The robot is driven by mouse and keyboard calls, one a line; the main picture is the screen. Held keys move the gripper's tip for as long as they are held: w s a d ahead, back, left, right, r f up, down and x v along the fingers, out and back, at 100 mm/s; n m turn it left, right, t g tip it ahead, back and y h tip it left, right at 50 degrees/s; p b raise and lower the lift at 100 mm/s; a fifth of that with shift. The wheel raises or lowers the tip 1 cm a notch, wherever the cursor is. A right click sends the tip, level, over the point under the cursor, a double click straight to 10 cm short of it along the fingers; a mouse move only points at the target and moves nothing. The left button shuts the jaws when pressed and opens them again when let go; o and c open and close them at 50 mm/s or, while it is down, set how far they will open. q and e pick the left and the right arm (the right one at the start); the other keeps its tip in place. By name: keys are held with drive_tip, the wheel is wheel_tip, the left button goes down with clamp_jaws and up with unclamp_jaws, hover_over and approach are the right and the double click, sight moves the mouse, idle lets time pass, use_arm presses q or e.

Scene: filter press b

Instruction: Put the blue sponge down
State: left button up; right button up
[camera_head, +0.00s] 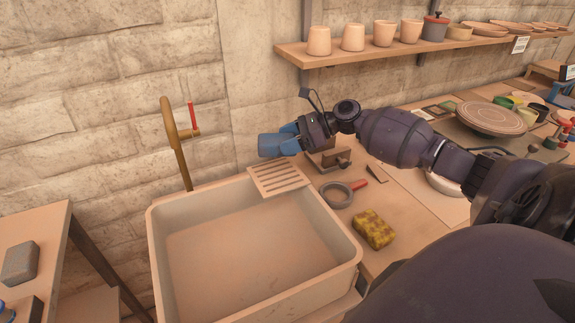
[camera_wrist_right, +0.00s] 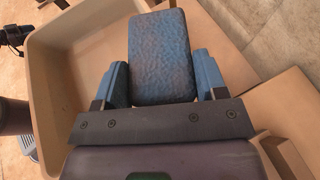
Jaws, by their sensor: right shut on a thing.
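The blue sponge (camera_head: 269,146) is held in my right gripper (camera_head: 285,140), whose blue fingers are shut on its sides. In the right wrist view the sponge (camera_wrist_right: 162,55) sits between the two fingers and sticks out beyond them. In the head view it appears above and behind the slatted rack (camera_head: 279,179) at the sink's back right corner, clear of it. My left gripper is not in view.
A grey block (camera_head: 20,262) lies on the left table.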

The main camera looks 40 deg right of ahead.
sight(288, 174)
wheel_tip(288, 174, down, 3)
drive_tip(key=shift+r, duration=0.1)
drive_tip(key=shift+f+b, duration=0.5)
drive_tip(key=shift+f, duration=2)
drive_tip(key=shift+f, duration=0.15)
drive_tip(key=o, duration=0.9)
drive_tip(key=shift+p+v, duration=0.3)
drive_tip(key=shift+v, duration=5.75)
